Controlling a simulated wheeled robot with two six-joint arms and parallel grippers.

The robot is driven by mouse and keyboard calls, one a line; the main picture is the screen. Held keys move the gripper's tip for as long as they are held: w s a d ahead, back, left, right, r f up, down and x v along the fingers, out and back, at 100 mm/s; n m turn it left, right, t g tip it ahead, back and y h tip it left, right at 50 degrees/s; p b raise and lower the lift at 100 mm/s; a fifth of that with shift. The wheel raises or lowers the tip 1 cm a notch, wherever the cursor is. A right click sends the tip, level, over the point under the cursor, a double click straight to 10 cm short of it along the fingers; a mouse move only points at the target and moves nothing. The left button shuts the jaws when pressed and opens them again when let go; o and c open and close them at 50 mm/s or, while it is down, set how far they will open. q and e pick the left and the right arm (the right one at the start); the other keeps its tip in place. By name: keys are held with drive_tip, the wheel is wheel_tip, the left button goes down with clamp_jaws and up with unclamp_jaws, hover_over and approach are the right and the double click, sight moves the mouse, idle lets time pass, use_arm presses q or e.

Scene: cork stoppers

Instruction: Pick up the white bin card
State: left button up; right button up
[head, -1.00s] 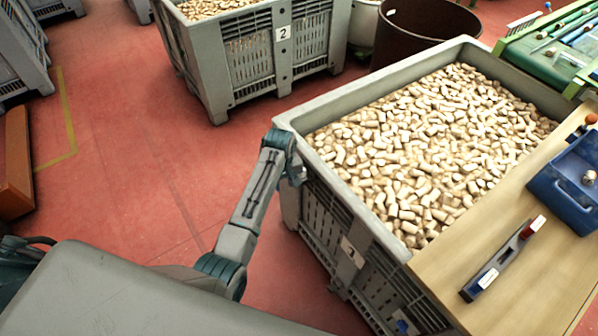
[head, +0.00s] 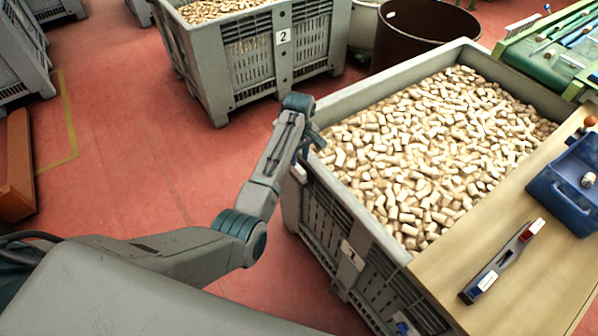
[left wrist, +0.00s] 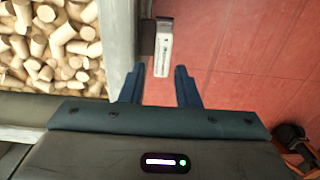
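The white bin card (left wrist: 163,50) shows in the left wrist view, beside a dark piece at the grey bin's rim (left wrist: 117,38). Its near end appears between the fingertips of my left gripper (left wrist: 160,78), with gaps on both sides. I cannot tell how far below the fingers it is. The gripper is open and empty. In the head view, my left gripper (head: 314,142) is at the near left corner of the cork-filled bin (head: 345,108). A small white patch (head: 299,173) below it may be the card. My right gripper is not in view.
A wooden board (head: 520,262) at the bin's right bears a dark tool (head: 500,262) and a blue tray (head: 562,195). Bin 2 (head: 250,55) and a brown tub (head: 425,35) stand behind. Red floor (head: 120,150) is free at the left.

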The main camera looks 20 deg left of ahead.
sight(299, 168)
use_arm(q)
drive_tip(key=shift+f, duration=0.35)
drive_tip(key=f, duration=0.1)
drive_tip(key=f+p, duration=0.1)
drive_tip(key=f, duration=0.1)
drive_tip(key=shift+s+f, duration=0.25)
drive_tip(key=shift+s, duration=0.05)
drive_tip(key=shift+f, duration=0.65)
clamp_jaws()
